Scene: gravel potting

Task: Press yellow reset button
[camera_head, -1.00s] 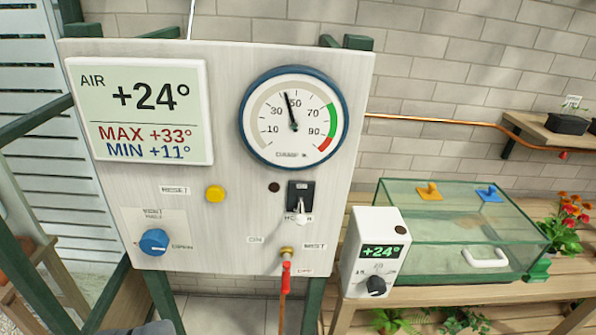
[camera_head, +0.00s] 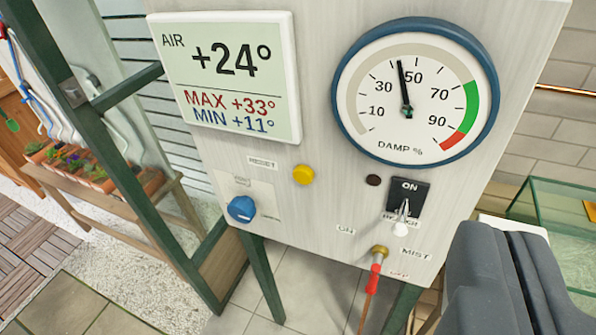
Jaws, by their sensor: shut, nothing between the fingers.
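The yellow reset button (camera_head: 304,175) sits on the pale control panel (camera_head: 300,222), just right of the RESET label (camera_head: 263,162). Above it, the air display (camera_head: 232,75) reads +24°, MAX +33° and MIN +11°. My gripper (camera_head: 492,265) shows as dark grey fingers at the lower right, in front of the panel's right edge. It is shut and empty. It is apart from the yellow button, well to its right and lower in the picture.
Around the button are a blue knob (camera_head: 241,208), a black ON switch (camera_head: 406,202), a red-handled mist valve (camera_head: 374,276) and a round damp gauge (camera_head: 415,92). A glass case (camera_head: 560,215) stands at the right. A plant bench (camera_head: 100,195) is at the left.

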